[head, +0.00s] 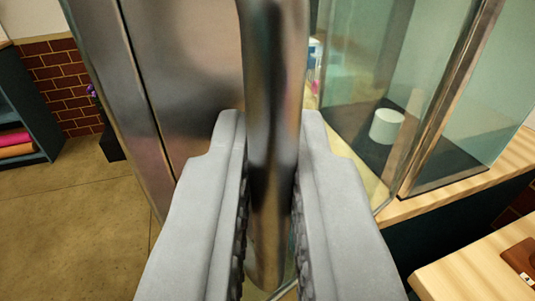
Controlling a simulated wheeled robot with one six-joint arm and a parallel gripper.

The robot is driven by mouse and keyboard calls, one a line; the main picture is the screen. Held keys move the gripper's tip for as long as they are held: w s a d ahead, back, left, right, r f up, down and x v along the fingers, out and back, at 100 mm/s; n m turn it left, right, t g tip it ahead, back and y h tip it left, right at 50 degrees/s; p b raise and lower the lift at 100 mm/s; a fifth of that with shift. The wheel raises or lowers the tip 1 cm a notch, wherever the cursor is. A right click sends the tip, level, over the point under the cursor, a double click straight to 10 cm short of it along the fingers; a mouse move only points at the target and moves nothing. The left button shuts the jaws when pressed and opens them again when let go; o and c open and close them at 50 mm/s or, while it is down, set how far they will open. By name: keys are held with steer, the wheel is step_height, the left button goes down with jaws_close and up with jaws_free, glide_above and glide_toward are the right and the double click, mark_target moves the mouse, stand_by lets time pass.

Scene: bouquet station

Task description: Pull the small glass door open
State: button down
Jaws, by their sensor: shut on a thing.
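My gripper (271,150) is shut on an upright, shiny metal bar handle (274,60), with one grey finger on each side of it. The handle runs from the top of the head view down between the fingers, and its mounts are not in view. Glass panes (350,60) with metal edging stand just behind and to the right of the handle. I cannot clearly tell which pane is the small glass door, or how far it stands open. The fingers hide what lies directly behind them.
A brushed steel panel (190,70) stands behind on the left. A white round object (387,126) sits on a dark base behind the glass. A wooden counter (450,205) is at right, and a wooden top (470,270) at lower right. Floor (70,220) is clear at left.

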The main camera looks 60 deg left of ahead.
steer(key=shift+w+f, duration=0.1)
steer(key=shift+f, duration=0.1)
steer(key=c, duration=1.7)
jaws_free()
steer(key=shift+o, duration=1)
steer(key=shift+r, duration=0.1)
steer(key=v, duration=1.7)
steer(key=shift+d, duration=0.2)
